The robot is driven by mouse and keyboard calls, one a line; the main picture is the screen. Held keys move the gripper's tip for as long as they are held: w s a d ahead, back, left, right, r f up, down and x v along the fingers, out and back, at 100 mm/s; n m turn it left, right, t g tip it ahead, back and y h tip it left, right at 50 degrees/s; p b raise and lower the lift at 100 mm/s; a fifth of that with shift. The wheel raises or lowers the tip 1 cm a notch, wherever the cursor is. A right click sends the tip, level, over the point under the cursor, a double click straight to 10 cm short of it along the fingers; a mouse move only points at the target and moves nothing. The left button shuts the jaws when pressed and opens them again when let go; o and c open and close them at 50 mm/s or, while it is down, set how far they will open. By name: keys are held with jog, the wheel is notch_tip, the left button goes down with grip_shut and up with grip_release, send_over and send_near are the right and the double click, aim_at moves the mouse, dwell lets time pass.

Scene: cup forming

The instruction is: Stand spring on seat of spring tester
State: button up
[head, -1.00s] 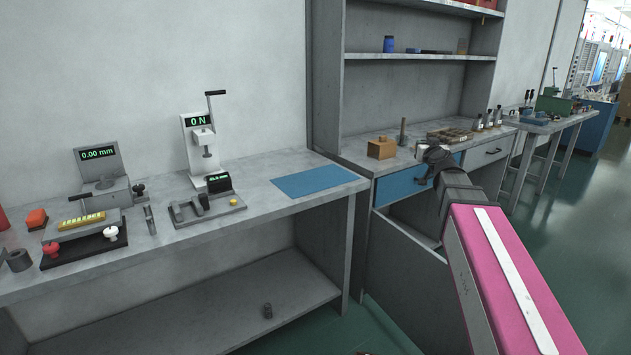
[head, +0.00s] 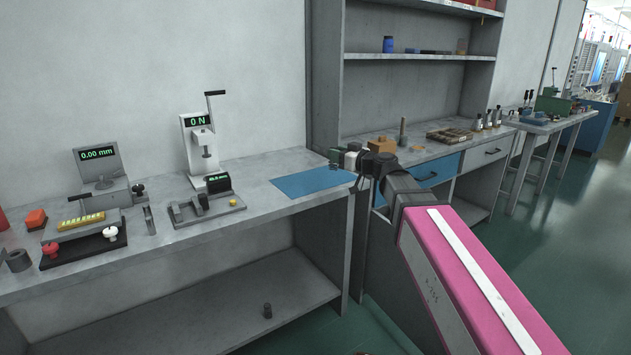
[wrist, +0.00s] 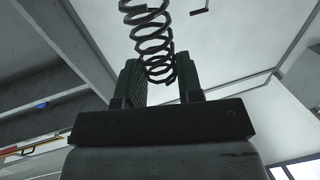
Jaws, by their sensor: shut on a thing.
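My gripper (head: 342,158) is above the right end of the left bench, near the blue mat. In the wrist view my gripper (wrist: 160,85) is shut on a dark coil spring (wrist: 152,35), which sticks out past the fingertips. The spring is too small to make out in the head view. The spring tester (head: 203,150) stands on the left bench, well to the left of my gripper. It has a lever on top, a "0 N" display and a small seat (head: 217,182) area low at its front, whose details are hard to make out.
A blue mat (head: 314,183) lies on the bench right of the tester. A height gauge (head: 100,170) reading 0.00 mm, a tray of yellow pieces (head: 82,220) and a fixture (head: 205,210) stand on the left.

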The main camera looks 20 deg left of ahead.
jog(key=shift+a, duration=0.35)
jog(key=shift+w+a+f, duration=0.8)
jog(key=shift+w+f, duration=0.85)
jog(key=shift+f, duration=0.15)
jog(key=shift+w+a+f, duration=0.85)
jog(key=shift+w+f, duration=0.85)
jog(key=shift+f, duration=0.1)
jog(key=shift+w+a+f, duration=0.8)
jog(key=shift+w+f, duration=0.85)
jog(key=shift+f, duration=0.15)
jog(key=shift+f, duration=0.1)
jog(key=o, duration=0.9)
jog(key=v, duration=1.2)
